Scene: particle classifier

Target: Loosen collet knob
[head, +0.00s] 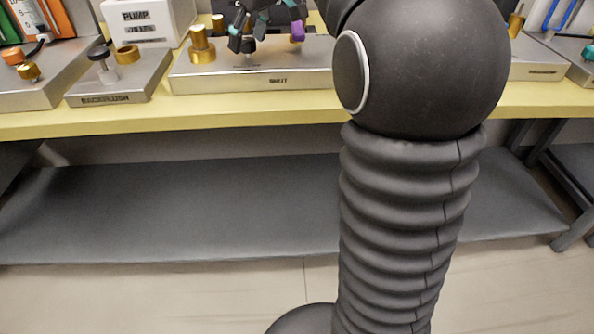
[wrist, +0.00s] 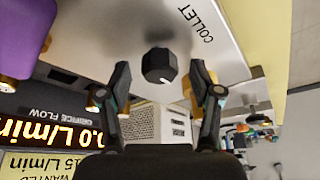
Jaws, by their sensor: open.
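The collet knob (wrist: 158,65) is a black faceted knob with a small white mark, in the middle of the wrist view. It sits on a pale plate (wrist: 110,28) lettered COLLET. My gripper (wrist: 160,70) is open, with one dark finger on each side of the knob in the picture. I see no finger touching the knob, and cannot tell how far the fingertips reach along it. In the head view my gripper (head: 268,27) hangs over a grey metal block (head: 230,80) at the top centre, and the knob cannot be told apart there.
A flow display (wrist: 60,128) and a purple part (wrist: 25,35) lie left in the wrist view. The head view shows brass posts (head: 202,45), a white PUMP box (head: 150,22) and another block (head: 118,80) on the yellow bench (head: 200,113). A grey shelf (head: 170,210) runs below.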

